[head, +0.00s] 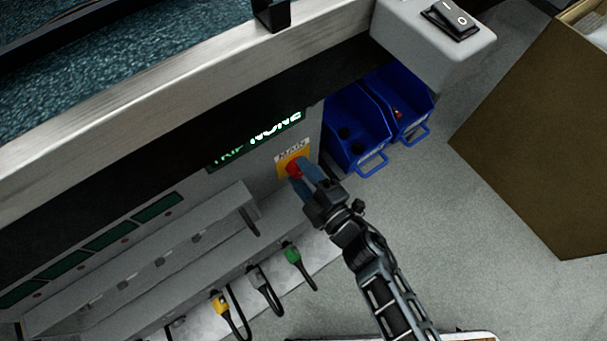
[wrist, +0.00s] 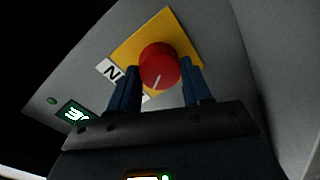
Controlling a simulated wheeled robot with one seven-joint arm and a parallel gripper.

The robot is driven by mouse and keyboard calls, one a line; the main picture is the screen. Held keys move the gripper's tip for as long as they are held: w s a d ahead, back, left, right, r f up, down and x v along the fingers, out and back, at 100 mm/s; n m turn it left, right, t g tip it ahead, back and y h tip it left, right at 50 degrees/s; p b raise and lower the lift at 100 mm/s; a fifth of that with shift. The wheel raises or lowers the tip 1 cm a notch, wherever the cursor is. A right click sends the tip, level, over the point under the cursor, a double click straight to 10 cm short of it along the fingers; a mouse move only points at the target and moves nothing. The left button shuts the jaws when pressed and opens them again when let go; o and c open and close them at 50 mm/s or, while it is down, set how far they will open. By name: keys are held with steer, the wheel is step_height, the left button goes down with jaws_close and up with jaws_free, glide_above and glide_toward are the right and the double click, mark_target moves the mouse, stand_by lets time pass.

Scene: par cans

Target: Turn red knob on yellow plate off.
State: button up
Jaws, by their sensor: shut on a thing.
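The red knob (wrist: 159,66) sits on the yellow plate (wrist: 185,39) on a grey panel, and a white line on its face runs slightly off upright in the wrist view. In the head view the knob (head: 294,170) and plate (head: 283,162) show below a "MAIN" label (head: 291,150). My gripper (head: 305,177) reaches the knob from the lower right. Its two blue fingers (wrist: 163,84) stand on either side of the knob, shut on it. The finger tips partly hide the knob's sides and the label in the wrist view.
A green-lit display (head: 262,138) reads "TRIP NONE" above the plate. Blue bins (head: 357,118) stand right of the panel. Yellow, grey and green plugs with cables (head: 292,256) hang below left. A grey box with a rocker switch (head: 452,22) juts out at top right.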

steer(key=shift+f+n+b, duration=0.15)
steer(key=shift+n+b, duration=0.35)
steer(key=shift+n, duration=1)
steer(key=o, duration=1.1)
steer(key=shift+c, duration=0.2)
steer(key=shift+s, duration=0.1)
steer(key=p+v, duration=0.2)
steer(key=v, duration=0.5)
steer(key=shift+s, duration=0.3)
steer(key=shift+d, duration=0.2)
